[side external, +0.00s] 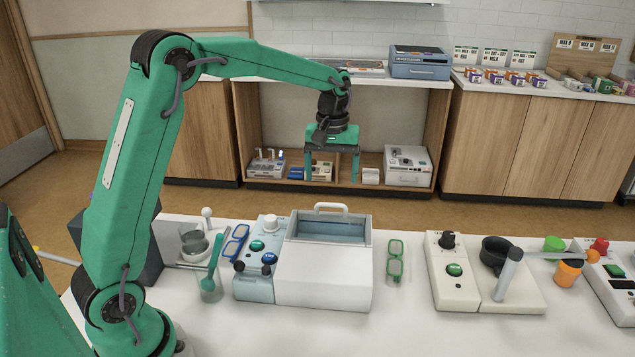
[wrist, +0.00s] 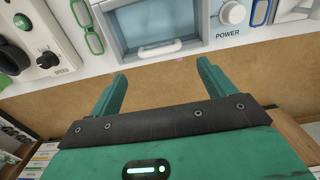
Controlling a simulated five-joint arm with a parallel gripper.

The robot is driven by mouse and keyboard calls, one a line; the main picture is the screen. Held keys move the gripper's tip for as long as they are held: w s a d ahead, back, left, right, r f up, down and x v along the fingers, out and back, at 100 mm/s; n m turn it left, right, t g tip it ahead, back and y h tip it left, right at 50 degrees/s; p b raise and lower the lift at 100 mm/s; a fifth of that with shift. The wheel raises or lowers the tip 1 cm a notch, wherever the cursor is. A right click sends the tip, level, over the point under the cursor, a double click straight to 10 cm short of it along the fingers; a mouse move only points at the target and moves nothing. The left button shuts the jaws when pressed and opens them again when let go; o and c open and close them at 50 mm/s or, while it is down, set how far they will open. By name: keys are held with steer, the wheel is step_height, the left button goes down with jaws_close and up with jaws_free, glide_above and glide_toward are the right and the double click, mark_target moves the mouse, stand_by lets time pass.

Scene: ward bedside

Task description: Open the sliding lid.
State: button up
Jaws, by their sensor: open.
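A white box (side external: 325,278) stands on the white table, joined to a pale blue control unit (side external: 256,285) on its left. A light handle (side external: 330,207) rises at the box's far edge; it also shows in the wrist view (wrist: 160,48). In front of the handle is a grey-blue recessed area (side external: 325,229); I cannot tell whether it is the lid's panel or the inside. My gripper (side external: 331,174) is open and empty, pointing down above and beyond the table's far edge, apart from the handle. In the wrist view my fingers (wrist: 162,72) spread wider than the handle.
Green glasses (side external: 395,261) lie right of the box, and blue glasses (side external: 237,242) lie left of the control unit. A beaker with a green spoon (side external: 212,280) stands farther left. A device with a black cup (side external: 495,254) stands to the right. The front table strip is clear.

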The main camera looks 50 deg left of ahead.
glide_above(330, 219)
steer(key=shift+w+a+f, duration=0.15)
steer(key=shift+f, duration=1.05)
steer(key=shift+w+a+f, duration=0.15)
steer(key=shift+f, duration=1)
steer(key=shift+w+a+f, duration=0.15)
steer(key=shift+f, duration=1.05)
